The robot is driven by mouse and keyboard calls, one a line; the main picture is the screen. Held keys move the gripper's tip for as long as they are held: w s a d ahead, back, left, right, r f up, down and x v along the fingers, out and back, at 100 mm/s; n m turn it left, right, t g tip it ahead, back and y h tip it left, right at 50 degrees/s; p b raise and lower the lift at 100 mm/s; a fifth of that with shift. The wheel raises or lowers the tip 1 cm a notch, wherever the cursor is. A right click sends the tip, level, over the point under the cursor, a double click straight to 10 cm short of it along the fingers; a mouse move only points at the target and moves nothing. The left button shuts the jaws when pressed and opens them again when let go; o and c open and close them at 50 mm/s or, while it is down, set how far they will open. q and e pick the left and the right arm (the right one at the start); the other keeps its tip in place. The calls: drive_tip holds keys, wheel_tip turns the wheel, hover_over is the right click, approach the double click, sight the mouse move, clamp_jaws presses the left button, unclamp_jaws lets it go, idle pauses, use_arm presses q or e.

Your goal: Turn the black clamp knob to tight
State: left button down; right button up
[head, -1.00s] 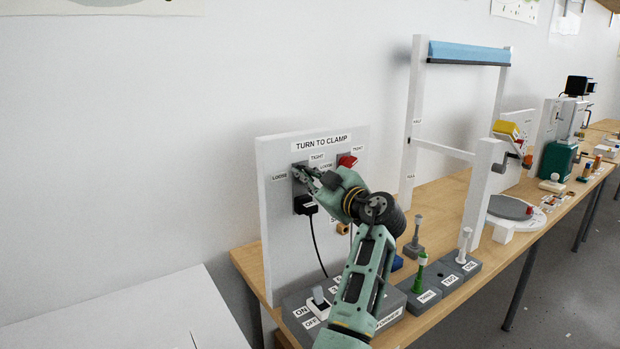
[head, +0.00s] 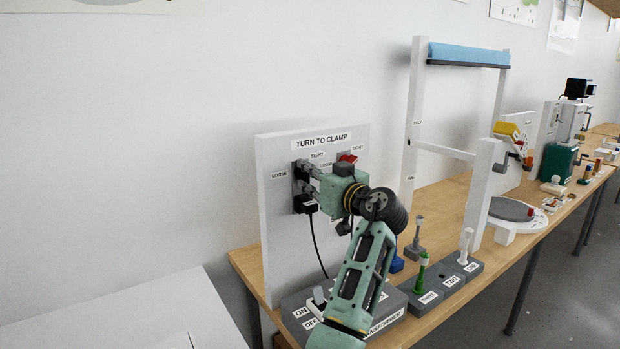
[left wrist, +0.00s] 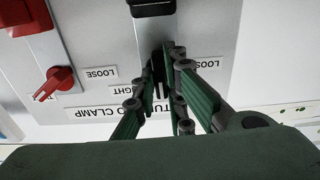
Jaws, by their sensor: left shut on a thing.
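The black clamp knob (left wrist: 158,68) is on a grey plate (head: 297,186) on the upright white board (head: 278,230) headed "TURN TO CLAMP". My left gripper (head: 305,171) is at this knob, and in the left wrist view its green fingers (left wrist: 164,72) are shut on it, one on each side. The fingers hide most of the knob, so I cannot tell exactly where it points between "LOOSE" and "TIGHT". A red knob (left wrist: 56,84) with its own labels is beside it on the board; it also shows behind my gripper in the head view (head: 347,159). My right gripper is not in view.
A grey switch box (head: 300,300) stands on the wooden bench (head: 250,262) under my left arm. A white frame (head: 414,120) and grey blocks with pegs (head: 464,264) are to the right.

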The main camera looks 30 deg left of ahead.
use_arm(q)
drive_tip(key=m, duration=0.2)
drive_tip(key=shift+r+m, duration=0.1)
drive_tip(key=shift+m, duration=0.3)
drive_tip(key=m+p, duration=0.1)
drive_tip(key=m, duration=0.1)
drive_tip(key=shift+m, duration=0.4)
drive_tip(key=m+p, duration=0.2)
drive_tip(key=m, duration=0.2)
drive_tip(key=shift+r, duration=0.1)
drive_tip(key=shift+m+p, duration=0.9)
drive_tip(key=shift+m, duration=0.4)
drive_tip(key=c, duration=1.8)
unclamp_jaws()
drive_tip(key=shift+f, duration=0.2)
